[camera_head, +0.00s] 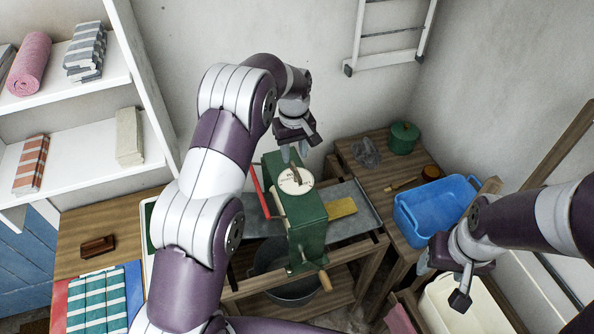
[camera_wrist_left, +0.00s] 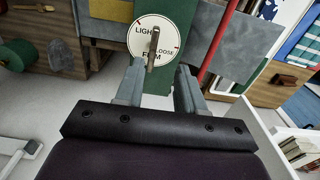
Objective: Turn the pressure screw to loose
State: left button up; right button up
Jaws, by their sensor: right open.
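The pressure screw's bar-shaped handle (camera_wrist_left: 152,48) stands on a round white dial (camera_wrist_left: 170,38) lettered LIGHT, LOOSE and FIRM. The handle covers part of the lettering, and I cannot tell for certain which mark it points to. In the head view the dial (camera_head: 288,183) lies on top of the green wringer (camera_head: 308,228). My left gripper (camera_head: 294,153) is just above and behind the dial. In the left wrist view its fingers (camera_wrist_left: 160,82) are apart and empty, with the handle showing beyond the gap. My right gripper (camera_head: 443,280) is open and empty, beside the blue tub.
Shelves with towels stand at left.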

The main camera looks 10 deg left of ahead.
aim_at(296, 170)
pick_arm(q)
jog(key=w+f+p, duration=0.1)
jog(key=f, duration=0.1)
jog(key=w+f+p, duration=0.1)
jog(key=f+p, duration=0.1)
jog(key=f, duration=0.1)
jog(key=w+f+p, duration=0.1)
jog(key=f, duration=0.2)
jog(key=shift+s+a+f+p, duration=0.1)
jog(key=shift+s+f+p, duration=0.1)
jog(key=shift+f+p, duration=0.1)
jog(key=shift+s, duration=0.35)
jog(key=shift+s+r, duration=0.1)
jog(key=shift+s, duration=0.2)
jog(key=shift+w+f, duration=0.2)
jog(key=shift+w, duration=0.2)
grip_shut()
pick_arm(e)
jog(key=r, duration=0.1)
jog(key=w+r, duration=0.2)
jog(key=r, duration=0.1)
